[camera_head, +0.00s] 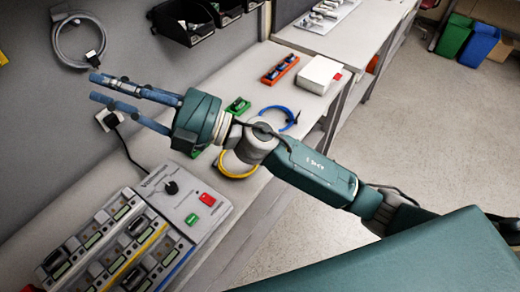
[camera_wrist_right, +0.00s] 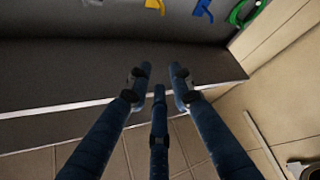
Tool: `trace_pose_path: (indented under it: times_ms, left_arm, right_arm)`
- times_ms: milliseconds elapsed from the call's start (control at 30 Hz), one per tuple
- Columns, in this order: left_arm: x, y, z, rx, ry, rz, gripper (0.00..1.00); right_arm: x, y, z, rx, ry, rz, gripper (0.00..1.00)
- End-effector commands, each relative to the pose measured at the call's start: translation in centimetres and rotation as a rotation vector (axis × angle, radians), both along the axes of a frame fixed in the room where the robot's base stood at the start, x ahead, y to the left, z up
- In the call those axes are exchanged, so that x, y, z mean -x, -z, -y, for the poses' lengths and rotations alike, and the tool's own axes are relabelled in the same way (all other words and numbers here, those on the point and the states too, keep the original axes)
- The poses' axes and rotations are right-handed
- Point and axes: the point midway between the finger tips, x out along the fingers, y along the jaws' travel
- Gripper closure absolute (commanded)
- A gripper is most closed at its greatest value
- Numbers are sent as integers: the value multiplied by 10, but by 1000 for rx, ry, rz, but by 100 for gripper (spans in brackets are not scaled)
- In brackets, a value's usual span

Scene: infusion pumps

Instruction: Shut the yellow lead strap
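A yellow loop of lead (camera_head: 237,177) lies on the light bench in the head view, partly covered by my right wrist. A strap on it cannot be made out. My right gripper (camera_head: 92,88) reaches in from the right above the bench, past the yellow loop, with its fingers pointing left towards the grey wall. Its fingers are apart and hold nothing. They also show apart and empty in the right wrist view (camera_wrist_right: 160,80). A yellow piece (camera_wrist_right: 155,5) is cut off at that view's top edge. My left gripper is not in view.
A blue loop (camera_head: 296,116) lies beside the yellow one. A device panel with a red button (camera_head: 207,199) and pump-like units stand at lower left. A grey coiled cable (camera_head: 70,50) hangs on the wall. A white box (camera_head: 318,74) and red tray (camera_head: 280,69) are farther back.

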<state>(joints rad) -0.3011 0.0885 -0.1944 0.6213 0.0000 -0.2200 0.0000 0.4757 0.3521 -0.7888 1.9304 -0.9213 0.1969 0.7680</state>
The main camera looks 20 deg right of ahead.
Motion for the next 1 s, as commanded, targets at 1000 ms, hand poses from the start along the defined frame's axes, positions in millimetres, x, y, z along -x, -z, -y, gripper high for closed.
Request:
trace_pose_path:
  times_ms: [1000]
  left_arm:
    - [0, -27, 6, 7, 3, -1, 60]
  right_arm:
    - [-36, 263, 272, 2003, -435, -192, 79]
